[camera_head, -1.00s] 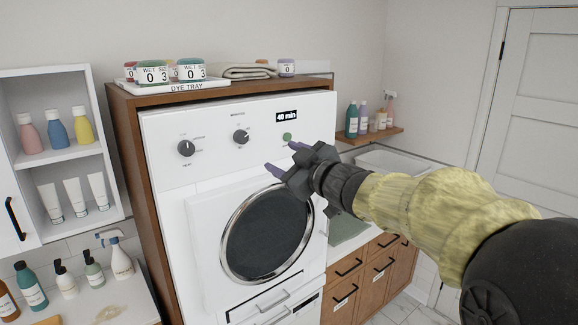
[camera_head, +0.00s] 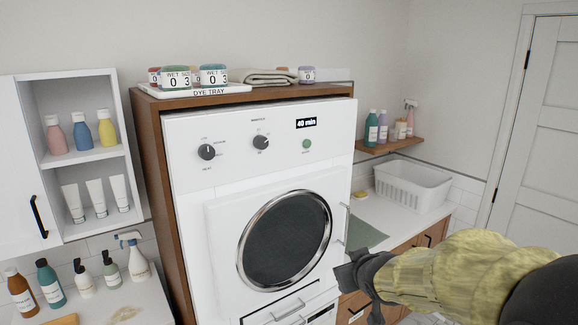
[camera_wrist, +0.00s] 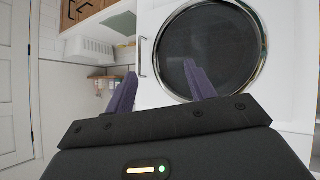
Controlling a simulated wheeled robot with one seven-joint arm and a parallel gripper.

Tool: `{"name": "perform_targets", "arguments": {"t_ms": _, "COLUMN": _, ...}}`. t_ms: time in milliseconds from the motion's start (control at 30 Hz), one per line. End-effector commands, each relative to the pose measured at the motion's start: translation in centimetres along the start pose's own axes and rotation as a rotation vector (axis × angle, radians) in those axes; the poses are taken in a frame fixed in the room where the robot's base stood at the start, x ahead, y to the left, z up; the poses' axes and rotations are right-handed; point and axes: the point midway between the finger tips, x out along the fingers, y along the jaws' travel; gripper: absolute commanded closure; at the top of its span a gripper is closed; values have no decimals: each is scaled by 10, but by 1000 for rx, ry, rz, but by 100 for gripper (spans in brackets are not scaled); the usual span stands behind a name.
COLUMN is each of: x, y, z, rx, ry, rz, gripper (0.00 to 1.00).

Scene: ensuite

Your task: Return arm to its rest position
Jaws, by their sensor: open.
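My gripper (camera_wrist: 160,88) shows in the wrist view with its two purple fingers spread apart and nothing between them. In the head view my gripper (camera_head: 346,277) is at the lower right, in front of the machine's lower right edge; its fingertips are hard to make out there. My arm comes in from the lower right in a yellow sleeve. The white front-loading machine (camera_head: 190,185) stands in a wooden surround, its round dark door (camera_head: 288,240) shut. Its display (camera_head: 306,123) reads 40 min, above a green button (camera_head: 306,144).
A dye tray (camera_head: 195,91) with jars and a folded towel (camera_head: 262,76) sit on top. A counter (camera_head: 400,215) with a white basket (camera_head: 412,185) and a green mat (camera_head: 362,234) is at right. Bottles (camera_head: 83,282) stand at lower left. A door (camera_head: 540,150) is at far right.

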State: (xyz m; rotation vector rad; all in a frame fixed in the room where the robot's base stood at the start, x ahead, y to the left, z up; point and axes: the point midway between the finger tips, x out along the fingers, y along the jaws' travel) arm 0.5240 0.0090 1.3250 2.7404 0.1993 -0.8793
Motion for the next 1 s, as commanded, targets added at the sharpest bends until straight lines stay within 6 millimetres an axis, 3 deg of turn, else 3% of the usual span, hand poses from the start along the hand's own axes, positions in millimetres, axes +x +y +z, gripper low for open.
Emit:
{"name": "perform_targets", "arguments": {"t_ms": 33, "x": 0, "y": -4, "z": 32, "rx": 38, "ry": -93, "rz": 4, "gripper": 45}}
{"name": "perform_targets", "arguments": {"t_ms": 200, "x": -20, "y": -24, "z": 132, "rx": 165, "ry": -413, "rz": -5, "gripper": 45}}
{"name": "perform_targets", "arguments": {"t_ms": 300, "x": -38, "y": -40, "z": 178, "rx": 232, "ry": -574, "rz": -26, "gripper": 45}}
{"name": "perform_targets", "arguments": {"t_ms": 400, "x": -53, "y": -52, "z": 205, "rx": 276, "ry": -676, "rz": -45, "gripper": 45}}
{"name": "perform_targets", "arguments": {"t_ms": 500, "x": -59, "y": -57, "z": 215, "rx": 293, "ry": -716, "rz": -54, "gripper": 45}}
{"name": "perform_targets", "arguments": {"t_ms": 700, "x": -60, "y": -57, "z": 214, "rx": 294, "ry": -717, "rz": -54, "gripper": 45}}
{"name": "perform_targets", "arguments": {"t_ms": 800, "x": -59, "y": -57, "z": 214, "rx": 294, "ry": -715, "rz": -53, "gripper": 63}}
{"name": "perform_targets", "arguments": {"t_ms": 1000, "x": -59, "y": -56, "z": 214, "rx": 293, "ry": -714, "rz": -53, "gripper": 64}}
